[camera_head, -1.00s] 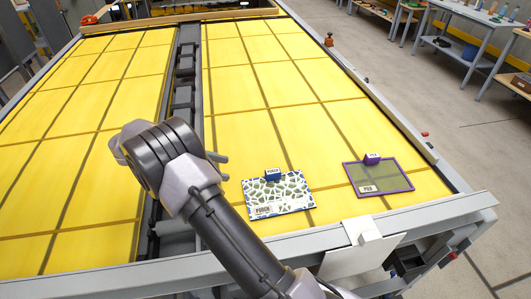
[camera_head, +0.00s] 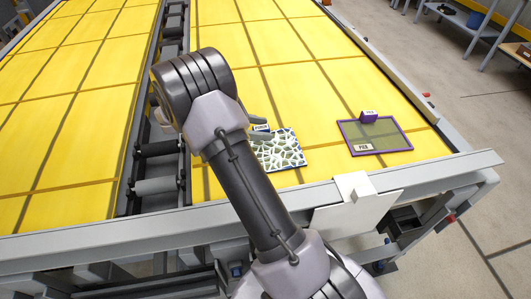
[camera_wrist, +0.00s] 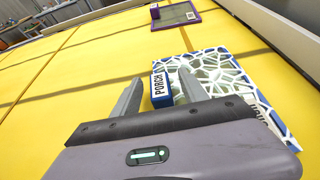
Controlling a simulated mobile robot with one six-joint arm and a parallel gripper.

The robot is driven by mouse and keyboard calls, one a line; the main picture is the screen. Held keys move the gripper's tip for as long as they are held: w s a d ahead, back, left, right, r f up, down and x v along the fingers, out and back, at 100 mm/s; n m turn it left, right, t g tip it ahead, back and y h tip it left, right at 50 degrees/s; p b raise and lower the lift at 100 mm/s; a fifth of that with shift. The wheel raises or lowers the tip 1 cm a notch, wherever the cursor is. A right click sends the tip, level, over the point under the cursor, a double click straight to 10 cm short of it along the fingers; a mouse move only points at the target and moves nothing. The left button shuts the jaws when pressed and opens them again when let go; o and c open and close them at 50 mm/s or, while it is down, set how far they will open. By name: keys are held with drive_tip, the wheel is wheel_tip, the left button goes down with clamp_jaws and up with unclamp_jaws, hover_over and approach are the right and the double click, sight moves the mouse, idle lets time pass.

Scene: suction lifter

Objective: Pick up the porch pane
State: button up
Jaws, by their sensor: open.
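The porch pane (camera_head: 284,152) lies flat on the yellow table, a panel with a white web pattern and blue edges. It also shows in the wrist view (camera_wrist: 222,75). A blue block labelled PORCH (camera_wrist: 161,86) stands on the pane's near-left edge in the wrist view. My gripper (camera_wrist: 160,84) is open, with one finger on each side of the block; I cannot tell whether they touch it. In the head view my gripper (camera_head: 262,128) is beside the block, and my arm hides the pane's left part.
A purple-framed pane labelled PIER (camera_head: 378,150) with a purple block (camera_head: 368,116) lies to the right. The yellow table (camera_head: 300,90) is otherwise clear nearby. A grey rail (camera_head: 440,172) runs along the front edge, with a white plate (camera_head: 355,212) there.

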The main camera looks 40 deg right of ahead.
drive_tip(key=shift+d+f, duration=0.15)
drive_tip(key=shift+d, duration=0.05)
drive_tip(key=shift+c, duration=0.2)
clamp_jaws()
idle(1.1)
